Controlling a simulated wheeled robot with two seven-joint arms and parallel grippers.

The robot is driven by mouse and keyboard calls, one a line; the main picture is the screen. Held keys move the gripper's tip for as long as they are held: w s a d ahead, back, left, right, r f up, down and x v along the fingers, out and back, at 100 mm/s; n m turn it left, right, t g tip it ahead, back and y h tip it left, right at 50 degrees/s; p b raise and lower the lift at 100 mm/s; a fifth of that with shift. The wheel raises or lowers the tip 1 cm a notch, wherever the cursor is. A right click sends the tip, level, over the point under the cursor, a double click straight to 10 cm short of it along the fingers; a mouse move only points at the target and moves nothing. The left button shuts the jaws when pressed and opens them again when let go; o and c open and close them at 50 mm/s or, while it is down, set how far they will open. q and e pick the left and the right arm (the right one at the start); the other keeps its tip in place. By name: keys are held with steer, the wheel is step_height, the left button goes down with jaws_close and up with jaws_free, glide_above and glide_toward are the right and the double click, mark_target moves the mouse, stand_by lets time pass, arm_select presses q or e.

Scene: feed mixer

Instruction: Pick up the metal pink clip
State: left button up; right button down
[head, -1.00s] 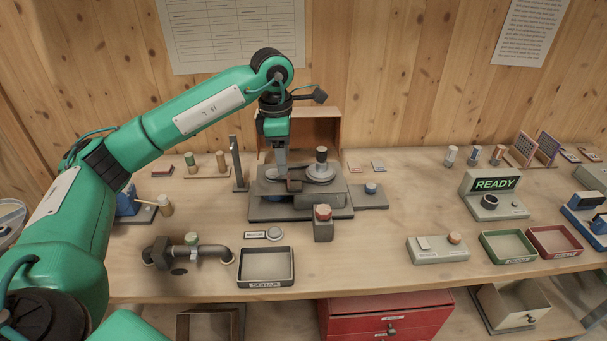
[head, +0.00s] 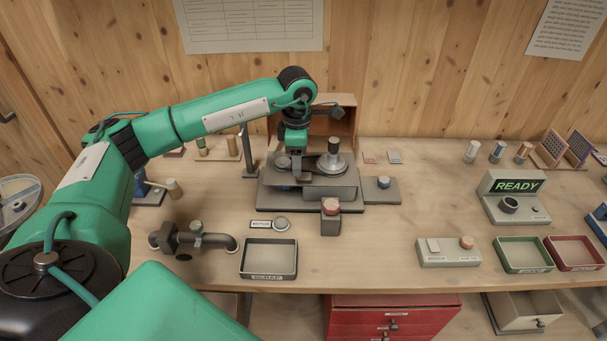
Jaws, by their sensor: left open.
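I cannot make out a metal pink clip for certain. A small flat pink piece (head: 369,157) lies on the bench right of the mixer, beside a similar grey piece (head: 394,157). My left gripper (head: 297,172) points down over the left part of the grey mixer (head: 338,190), left of its round knob. It is open. Its fingertips are small and dark against the mixer, so what lies between them is hidden. My right gripper is out of view.
A red-topped block (head: 330,217) stands in front of the mixer. A scrap tray (head: 269,258) and a pipe with a valve (head: 193,239) are at the front left. A dark upright post (head: 248,152) stands left of the gripper. The READY box (head: 515,198) is at right.

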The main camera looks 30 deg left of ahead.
mark_target(304, 173)
arm_select(q)
step_height(304, 173, down, 4)
steer(key=shift+w+a+r+p, duration=0.15)
steer(key=shift+p, duration=0.65)
steer(key=shift+f, duration=0.45)
steer(key=c, duration=1)
steer(key=shift+c, duration=0.2)
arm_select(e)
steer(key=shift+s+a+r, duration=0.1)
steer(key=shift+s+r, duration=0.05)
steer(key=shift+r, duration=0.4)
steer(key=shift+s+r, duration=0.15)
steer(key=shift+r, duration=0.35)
